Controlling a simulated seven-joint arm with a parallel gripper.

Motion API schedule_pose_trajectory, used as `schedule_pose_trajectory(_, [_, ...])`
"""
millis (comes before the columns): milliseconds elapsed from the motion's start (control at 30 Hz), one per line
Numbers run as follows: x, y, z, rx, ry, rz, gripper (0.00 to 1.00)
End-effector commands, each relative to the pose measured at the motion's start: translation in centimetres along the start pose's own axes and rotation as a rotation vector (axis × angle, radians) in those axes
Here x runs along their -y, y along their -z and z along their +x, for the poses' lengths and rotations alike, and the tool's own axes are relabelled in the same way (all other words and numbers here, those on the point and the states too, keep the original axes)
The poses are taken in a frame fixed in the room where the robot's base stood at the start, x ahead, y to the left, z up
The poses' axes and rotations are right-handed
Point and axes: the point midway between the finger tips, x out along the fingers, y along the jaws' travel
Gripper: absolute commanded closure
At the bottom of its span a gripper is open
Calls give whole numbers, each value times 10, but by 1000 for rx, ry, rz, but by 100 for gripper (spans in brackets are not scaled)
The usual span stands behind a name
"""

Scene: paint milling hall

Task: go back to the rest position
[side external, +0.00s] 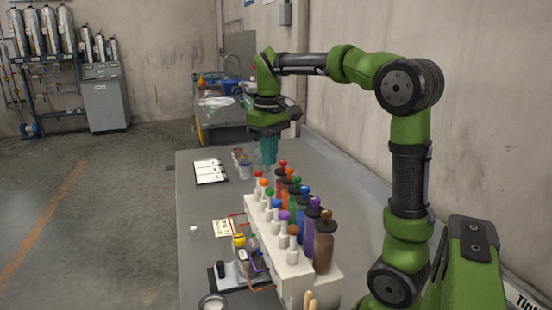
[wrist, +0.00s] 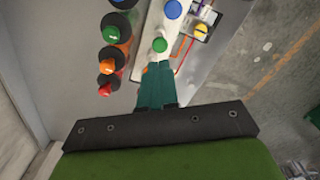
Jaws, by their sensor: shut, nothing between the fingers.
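My gripper (side external: 269,150) hangs pointing down above the grey table, at the far end of the bottle rack in the side view. Its teal fingers are shut together with nothing between them. In the wrist view the closed fingers (wrist: 157,85) reach toward a green-capped dropper (wrist: 160,45) on the white rack; I cannot tell whether they touch it. My green and black arm is raised and bent over the table from the right.
The white rack (side external: 292,285) holds several colour-capped droppers, with dark bottles beside it (side external: 323,240). Small jars (side external: 244,170), a clipboard (side external: 209,171) and a black device (side external: 229,275) stand on the table (side external: 195,205). A concrete wall (side external: 470,130) runs along the right.

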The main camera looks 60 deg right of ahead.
Motion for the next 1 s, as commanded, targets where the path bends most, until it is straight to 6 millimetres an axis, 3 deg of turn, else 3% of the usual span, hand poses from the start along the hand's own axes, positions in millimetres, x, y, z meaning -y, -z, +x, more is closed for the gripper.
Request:
schedule_pose_trajectory(167, [-1, 2, 0, -11, -7, 20, 100])
schedule_pose_trajectory(267, [-1, 6, 12, -37, -8, 62, 100])
schedule_pose_trajectory(367, [15, -2, 24, -105, 21, 102, 100])
schedule_pose_trajectory(467, [44, -20, 33, -205, 75, 129, 100])
schedule_pose_trajectory(700, [113, -82, 51, -430, 257, 166, 100])
schedule_pose_trajectory(900, [137, -120, 60, -515, 340, 130, 100])
schedule_pose_trajectory(1000, [142, -128, 58, -533, 354, 105, 100])
